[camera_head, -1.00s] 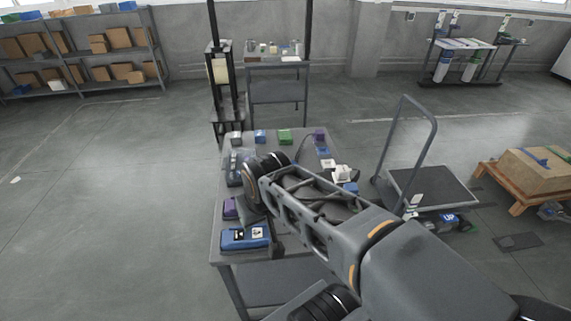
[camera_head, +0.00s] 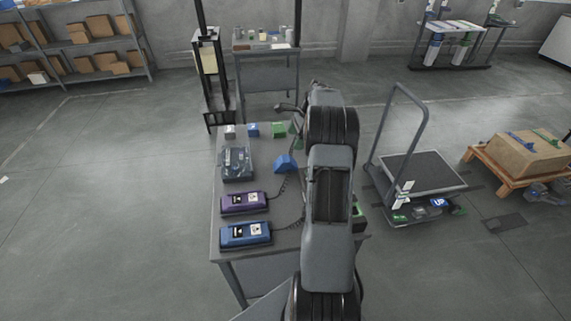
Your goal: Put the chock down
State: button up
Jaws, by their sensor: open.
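A blue wedge-shaped block (camera_head: 285,163), which looks like a chock, rests on the grey table (camera_head: 269,198) left of my arm. Small grey (camera_head: 230,131), blue (camera_head: 253,130) and green (camera_head: 278,130) blocks stand along the table's far edge; I cannot tell whether the task's chock is one of these. My gripper (camera_head: 287,107) is at the far end of my arm, above and beyond the table's far edge. It is open, small and partly hidden by my wrist, and I see nothing held in it. My arm hides the table's right side.
A purple device (camera_head: 243,202) and a blue device (camera_head: 245,234) with cords lie on the table's near left, with a clear-topped case (camera_head: 236,163) behind. Floor at left is clear.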

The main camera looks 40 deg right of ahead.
aim_at(286, 158)
jog(key=shift+m, duration=0.3)
jog(key=x, duration=0.5)
jog(key=d+p+x, duration=0.1)
jog(key=x, duration=0.1)
jog(key=shift+a+f, duration=0.1)
jog(key=shift+f, duration=0.4)
jog(key=shift+p+x, duration=0.85)
jog(key=shift+x, duration=2.45)
jog(key=shift+w+a+r, duration=0.1)
jog(key=shift+w, duration=0.1)
jog(key=shift+c, duration=0.2)
jog(key=c, duration=1.2)
jog(key=shift+r, duration=0.1)
jog(key=shift+c, duration=0.2)
